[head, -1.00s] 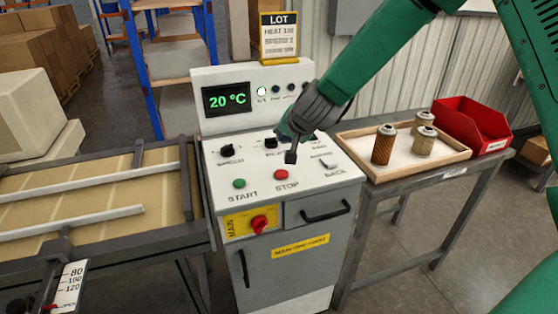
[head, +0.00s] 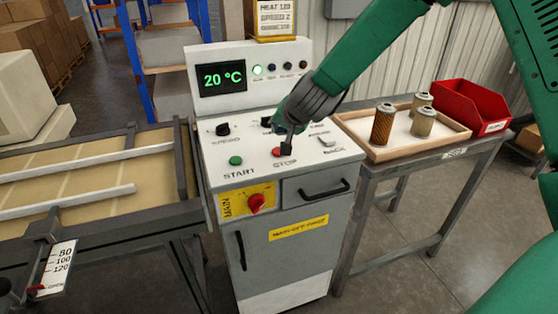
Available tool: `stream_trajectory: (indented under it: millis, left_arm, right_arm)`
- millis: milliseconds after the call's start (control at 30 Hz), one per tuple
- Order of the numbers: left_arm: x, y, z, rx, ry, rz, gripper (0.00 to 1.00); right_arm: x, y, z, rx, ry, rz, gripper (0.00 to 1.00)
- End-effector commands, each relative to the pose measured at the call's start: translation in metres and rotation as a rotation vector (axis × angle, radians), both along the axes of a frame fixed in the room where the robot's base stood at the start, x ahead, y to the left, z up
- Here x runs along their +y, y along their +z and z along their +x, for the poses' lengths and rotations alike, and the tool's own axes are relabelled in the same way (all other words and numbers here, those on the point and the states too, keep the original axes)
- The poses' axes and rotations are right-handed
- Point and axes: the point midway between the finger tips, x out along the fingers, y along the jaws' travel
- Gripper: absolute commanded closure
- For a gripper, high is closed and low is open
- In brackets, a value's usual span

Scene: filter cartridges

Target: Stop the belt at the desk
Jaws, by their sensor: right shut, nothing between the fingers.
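The control desk (head: 284,190) stands in the middle with a sloped white panel. The red STOP button (head: 277,152) is on the panel, right of the green START button (head: 236,160). My right gripper (head: 288,147) is shut and empty, pointing down at the STOP button's right edge. I cannot tell whether the fingertips touch it. The gripper covers part of the dials and labels behind. The belt (head: 60,197) lies left of the desk; whether it runs cannot be told. My left gripper is not in view.
The desk has a red MAIN switch (head: 256,202) on yellow and a display (head: 222,78) reading 20 °C. On the right table are a wooden tray (head: 392,154) with three filter cartridges and a red bin (head: 474,119). A guide rail (head: 70,212) lies over the belt.

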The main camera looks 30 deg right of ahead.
Motion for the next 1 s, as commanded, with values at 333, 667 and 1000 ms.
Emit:
stream_trajectory:
  millis: [333,667,1000]
  left_arm:
    - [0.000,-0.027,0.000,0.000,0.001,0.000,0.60]
    - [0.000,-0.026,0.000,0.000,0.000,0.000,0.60]
    - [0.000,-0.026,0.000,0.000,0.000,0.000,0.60]
  right_arm:
    - [-0.003,-0.036,0.000,0.000,0.001,0.003,1.00]
    - [-0.002,-0.035,0.000,-0.001,0.000,0.003,1.00]
    - [-0.002,-0.035,0.000,0.000,0.001,0.003,1.00]
